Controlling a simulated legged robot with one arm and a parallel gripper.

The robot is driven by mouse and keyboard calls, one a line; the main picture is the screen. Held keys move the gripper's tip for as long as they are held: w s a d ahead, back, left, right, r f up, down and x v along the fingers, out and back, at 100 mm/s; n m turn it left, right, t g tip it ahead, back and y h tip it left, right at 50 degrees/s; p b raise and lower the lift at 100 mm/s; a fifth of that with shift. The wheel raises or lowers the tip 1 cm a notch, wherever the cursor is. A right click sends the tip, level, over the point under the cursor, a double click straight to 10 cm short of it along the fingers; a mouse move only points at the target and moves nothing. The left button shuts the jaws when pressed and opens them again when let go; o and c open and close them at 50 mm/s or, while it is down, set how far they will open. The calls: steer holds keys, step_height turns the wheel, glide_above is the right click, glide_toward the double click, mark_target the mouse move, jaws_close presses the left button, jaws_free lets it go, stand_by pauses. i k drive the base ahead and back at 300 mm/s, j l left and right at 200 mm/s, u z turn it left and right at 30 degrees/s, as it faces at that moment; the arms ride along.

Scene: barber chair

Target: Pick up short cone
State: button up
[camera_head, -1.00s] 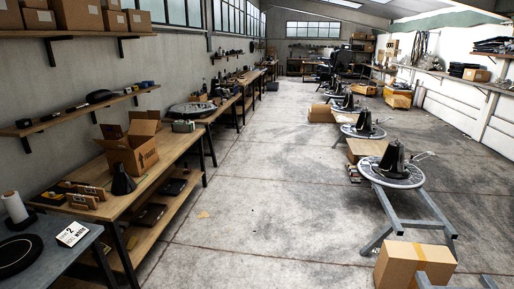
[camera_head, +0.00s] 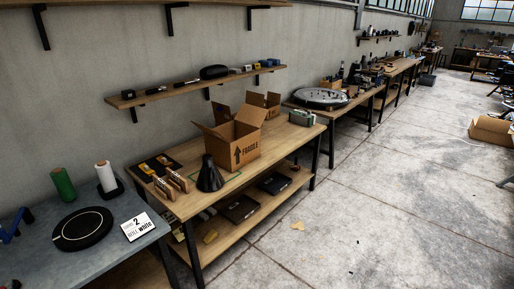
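A short black cone (camera_head: 209,176) stands upright on the wooden workbench (camera_head: 229,189), just in front of the open cardboard box. It is the only cone I can clearly make out in the present view. My gripper does not show in the view.
An open cardboard box (camera_head: 236,139) marked FRAGILE stands behind the cone. Wooden brackets (camera_head: 171,183) lie left of it. A grey table (camera_head: 100,249) at the lower left bears a black disc (camera_head: 83,228) and a sign (camera_head: 138,227). The concrete floor (camera_head: 370,215) to the right is largely clear.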

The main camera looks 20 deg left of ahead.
mark_target(210, 179)
steer(key=i+u, duration=0.4)
steer(key=i+l+u, duration=0.35)
steer(key=i, duration=0.15)
steer(key=i+l+u, duration=0.2)
steer(key=i+u, duration=0.2)
steer(key=i+l+u, duration=1.2)
steer(key=l, duration=0.2)
steer(key=i+j, duration=0.1)
steer(key=j, duration=0.25)
